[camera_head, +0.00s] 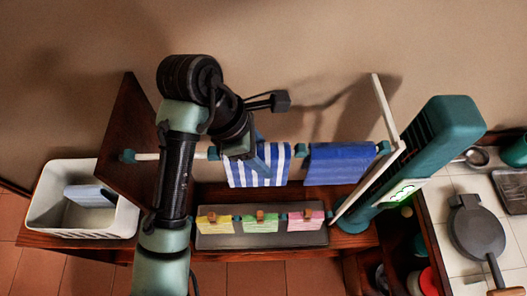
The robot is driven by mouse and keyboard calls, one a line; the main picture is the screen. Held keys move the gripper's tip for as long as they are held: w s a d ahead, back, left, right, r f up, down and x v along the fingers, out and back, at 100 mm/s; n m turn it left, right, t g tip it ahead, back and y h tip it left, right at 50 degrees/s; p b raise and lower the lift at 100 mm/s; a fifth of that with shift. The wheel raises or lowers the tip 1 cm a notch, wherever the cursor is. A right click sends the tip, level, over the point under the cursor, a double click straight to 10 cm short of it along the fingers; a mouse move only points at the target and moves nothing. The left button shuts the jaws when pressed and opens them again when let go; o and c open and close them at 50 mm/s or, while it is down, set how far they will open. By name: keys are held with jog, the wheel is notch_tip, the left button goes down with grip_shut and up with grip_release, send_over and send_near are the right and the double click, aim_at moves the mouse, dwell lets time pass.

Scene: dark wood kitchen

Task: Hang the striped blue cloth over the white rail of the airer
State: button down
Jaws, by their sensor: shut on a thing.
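The blue-and-white striped cloth (276,172) hangs down at the middle of the white rail (146,157). My gripper (262,160) is above it, shut on its upper part. The gripper and wrist hide part of the cloth's top edge, so I cannot tell whether the cloth is folded over the rail or only held against it. The rail runs across the airer between a dark wooden side panel (127,135) and a white upright (384,108) on the right. Teal fittings show along it.
A plain blue cloth (340,165) hangs on the rail just right of the striped one. Below, a grey tray (262,241) holds yellow, green and pink pieces with brown clips. A white basin (46,205) stands left. A teal tower (440,130) and a counter with a dark pan (474,228) stand right.

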jog(key=shift+c, duration=1.4)
grip_release()
jog(key=p+v, duration=0.1)
jog(key=v, duration=1.2)
jog(key=shift+f, duration=0.1)
